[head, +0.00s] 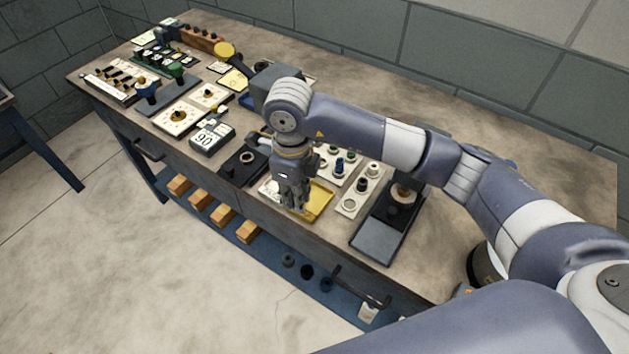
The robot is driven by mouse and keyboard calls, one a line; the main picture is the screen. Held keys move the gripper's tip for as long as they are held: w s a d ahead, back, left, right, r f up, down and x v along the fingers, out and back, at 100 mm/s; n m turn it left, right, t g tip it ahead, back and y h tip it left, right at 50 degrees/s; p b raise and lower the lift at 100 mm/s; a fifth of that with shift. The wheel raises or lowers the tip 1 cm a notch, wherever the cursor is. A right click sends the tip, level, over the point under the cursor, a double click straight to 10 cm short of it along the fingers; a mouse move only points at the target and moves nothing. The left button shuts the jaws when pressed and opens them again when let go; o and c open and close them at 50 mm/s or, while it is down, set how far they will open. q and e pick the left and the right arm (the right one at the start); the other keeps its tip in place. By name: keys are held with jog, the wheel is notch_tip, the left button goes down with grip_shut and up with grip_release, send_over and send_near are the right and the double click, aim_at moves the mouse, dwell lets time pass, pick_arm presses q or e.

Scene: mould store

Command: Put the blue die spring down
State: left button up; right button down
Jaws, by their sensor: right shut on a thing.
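My right gripper (293,208) points down over the front edge area of the bench, above a yellow tray (318,204). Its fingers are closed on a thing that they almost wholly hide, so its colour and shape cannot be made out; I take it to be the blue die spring. Whether it touches the surface below cannot be told. A small dark blue upright piece (339,165) stands apart on a pale board behind the tray. My left gripper is not in view.
A pale board (350,209) with round parts lies right of the tray, then a dark scale-like device (376,243). A display reading 90 (211,136) and a black plate (240,168) lie left.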

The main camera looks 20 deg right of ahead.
jog(key=w+d, duration=0.1)
jog(key=d, duration=0.1)
jog(key=w+d+p, duration=0.1)
jog(key=shift+w+d+f, duration=0.1)
jog(key=shift+w+d, duration=0.25)
jog(key=shift+d, duration=0.05)
jog(key=shift+w+d, duration=0.1)
jog(key=shift+w, duration=0.05)
jog(key=f, duration=0.1)
jog(key=f+p, duration=0.1)
jog(key=d+f+p, duration=0.1)
jog(key=shift+w+f, duration=0.2)
jog(key=shift+w, duration=0.1)
jog(key=shift+f, duration=0.2)
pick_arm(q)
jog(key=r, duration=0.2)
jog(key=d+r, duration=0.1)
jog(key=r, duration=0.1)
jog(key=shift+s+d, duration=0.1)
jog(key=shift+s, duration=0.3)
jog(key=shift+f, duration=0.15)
pick_arm(e)
jog(key=shift+f, duration=0.1)
jog(key=shift+f, duration=0.15)
jog(key=c, duration=1.6)
grip_release()
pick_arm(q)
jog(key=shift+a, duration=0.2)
